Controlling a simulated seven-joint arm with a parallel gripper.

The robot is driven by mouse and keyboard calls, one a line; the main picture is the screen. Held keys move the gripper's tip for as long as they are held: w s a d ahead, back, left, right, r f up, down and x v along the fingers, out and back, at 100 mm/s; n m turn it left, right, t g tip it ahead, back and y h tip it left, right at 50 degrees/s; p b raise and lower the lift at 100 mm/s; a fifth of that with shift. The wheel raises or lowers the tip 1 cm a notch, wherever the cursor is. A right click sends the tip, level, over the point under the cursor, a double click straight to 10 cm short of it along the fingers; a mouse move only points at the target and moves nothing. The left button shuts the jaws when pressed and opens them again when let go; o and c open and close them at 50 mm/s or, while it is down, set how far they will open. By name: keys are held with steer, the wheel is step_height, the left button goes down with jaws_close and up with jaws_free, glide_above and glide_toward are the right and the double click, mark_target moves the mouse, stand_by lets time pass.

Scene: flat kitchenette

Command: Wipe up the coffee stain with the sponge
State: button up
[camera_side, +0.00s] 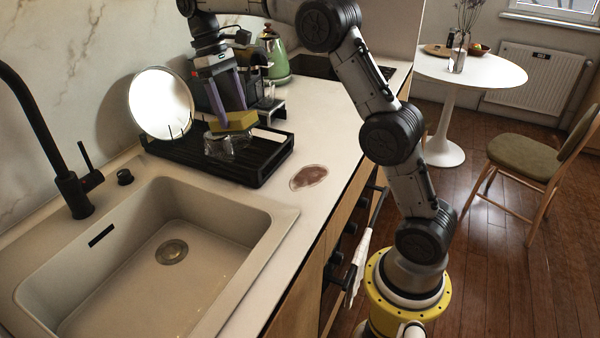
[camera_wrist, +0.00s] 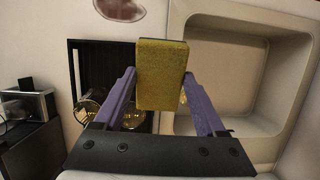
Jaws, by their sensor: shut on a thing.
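The brown coffee stain (camera_side: 309,177) lies on the counter between the dish rack and the front edge. It also shows at the top of the wrist view (camera_wrist: 120,8). My gripper (camera_side: 234,119) is shut on the yellow sponge (camera_side: 240,121), above the dish rack and behind the stain. In the wrist view the sponge (camera_wrist: 161,75) sits between the two purple fingers of my gripper (camera_wrist: 162,88). I cannot tell whether the sponge touches the glasses below it.
The black dish rack (camera_side: 262,175) holds glasses (camera_side: 218,147) and a white round plate (camera_side: 161,103). The sink (camera_side: 120,262) with a black tap (camera_side: 62,170) is at left. A green kettle (camera_side: 274,58) stands behind. The counter around the stain is clear.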

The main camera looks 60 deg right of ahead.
steer(key=shift+w+f, duration=0.15)
steer(key=shift+w, duration=0.15)
step_height(320, 180, down, 2)
steer(key=shift+s+d+f+n+t, duration=0.2)
steer(key=shift+n+t, duration=0.1)
steer(key=shift+t, duration=0.1)
steer(key=s, duration=0.1)
steer(key=s+f, duration=0.1)
steer(key=shift+s+d+t, duration=0.25)
steer(key=shift+s+t, duration=0.05)
steer(key=s+d+t, duration=0.1)
steer(key=s+t, duration=0.1)
steer(key=s, duration=1)
steer(key=shift+h, duration=0.3)
steer(key=shift+s+d+f, duration=0.1)
steer(key=shift+d+f, duration=0.05)
steer(key=shift+f, duration=1.1)
steer(key=shift+s+d+f, duration=0.1)
steer(key=shift+f, duration=1.15)
steer(key=shift+w, duration=0.1)
steer(key=shift+r, duration=0.5)
